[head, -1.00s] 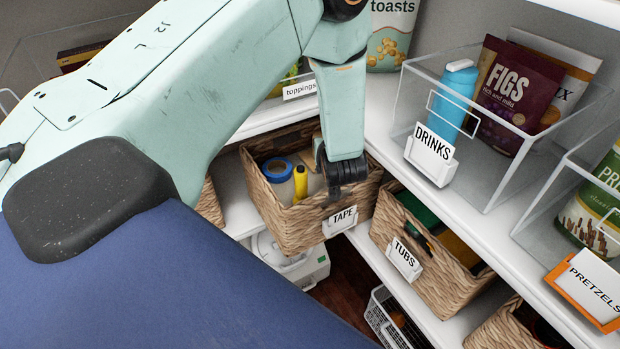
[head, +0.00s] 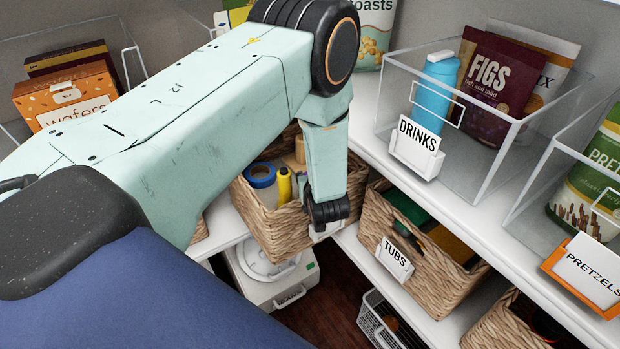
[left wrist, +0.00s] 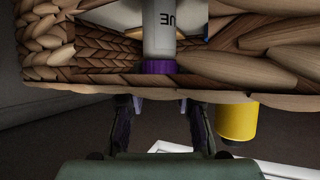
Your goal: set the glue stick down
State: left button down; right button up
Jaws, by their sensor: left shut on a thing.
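The glue stick (left wrist: 160,35), a white tube with a purple collar and dark lettering, shows in the left wrist view against the inside of a woven basket. My left gripper (left wrist: 160,120) is shut on it near the purple end. In the head view the gripper (head: 328,211) is at the front right rim of the woven basket (head: 273,230) and covers most of its label. The head view barely shows the glue stick beside the gripper. I cannot tell whether it touches the basket floor. My right gripper is out of view.
The basket holds blue tape (head: 261,175) and a yellow marker (head: 284,186), whose end also shows in the left wrist view (left wrist: 237,121). The TUBS basket (head: 440,285) stands close on the right. A clear DRINKS bin (head: 480,180) is above it.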

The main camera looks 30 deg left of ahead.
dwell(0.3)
pick_arm(q)
jog(key=c, duration=1)
grip_release()
jog(key=shift+f, duration=0.1)
